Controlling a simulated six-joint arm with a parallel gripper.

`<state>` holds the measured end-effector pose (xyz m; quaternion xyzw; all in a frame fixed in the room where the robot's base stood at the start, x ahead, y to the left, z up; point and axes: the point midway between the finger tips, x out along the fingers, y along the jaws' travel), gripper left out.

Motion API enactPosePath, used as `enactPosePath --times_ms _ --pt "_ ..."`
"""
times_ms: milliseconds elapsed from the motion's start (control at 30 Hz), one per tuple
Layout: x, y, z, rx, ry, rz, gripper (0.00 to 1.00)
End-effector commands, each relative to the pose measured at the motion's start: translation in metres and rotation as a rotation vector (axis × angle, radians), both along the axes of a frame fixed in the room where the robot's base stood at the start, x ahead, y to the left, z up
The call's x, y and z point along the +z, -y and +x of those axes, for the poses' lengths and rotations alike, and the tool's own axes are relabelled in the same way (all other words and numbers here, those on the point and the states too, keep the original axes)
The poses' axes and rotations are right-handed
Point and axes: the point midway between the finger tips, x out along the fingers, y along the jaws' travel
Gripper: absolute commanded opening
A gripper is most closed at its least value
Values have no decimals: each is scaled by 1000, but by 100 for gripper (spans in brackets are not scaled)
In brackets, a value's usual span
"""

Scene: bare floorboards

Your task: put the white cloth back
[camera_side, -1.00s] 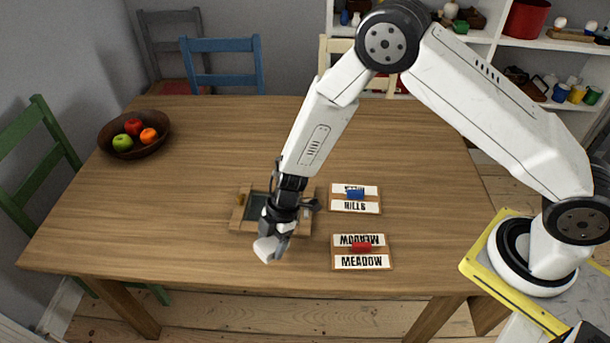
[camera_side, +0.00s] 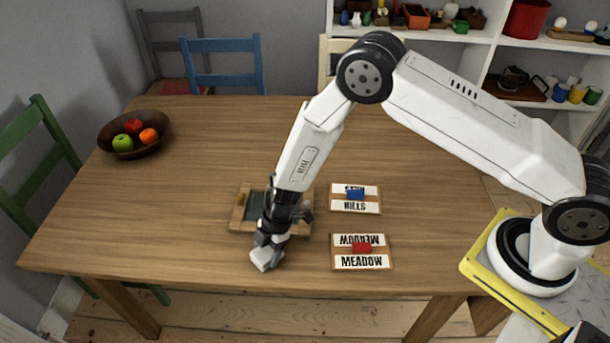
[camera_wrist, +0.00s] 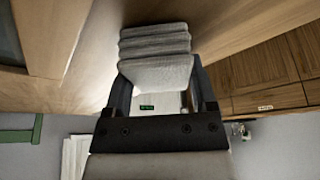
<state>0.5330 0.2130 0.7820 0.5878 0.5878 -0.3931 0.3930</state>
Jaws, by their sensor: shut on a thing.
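The white cloth (camera_side: 264,259) is at the lower end of my gripper (camera_side: 270,240), close to the front edge of the table. In the wrist view the cloth (camera_wrist: 156,58) looks like a folded, ribbed white pad. It sits between the two fingers of my gripper (camera_wrist: 158,88), which is shut on it. In the side view the cloth is low, at or just above the wood; I cannot tell whether it touches. A wooden tray with a dark panel (camera_side: 238,220) lies behind my gripper and is partly hidden by it.
A fruit bowl (camera_side: 134,152) stands at the far left.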

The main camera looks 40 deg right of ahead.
Motion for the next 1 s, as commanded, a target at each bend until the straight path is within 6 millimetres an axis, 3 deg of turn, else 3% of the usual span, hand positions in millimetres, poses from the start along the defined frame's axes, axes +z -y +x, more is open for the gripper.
enactPosePath --times_ms 400,433,500,1000 --pt "-3 0 1 0 1 1 26" --pt "-3 0 1 0 1 1 79" --pt "-3 0 1 0 1 1 100" --pt "5 2 1 -2 1 1 100"
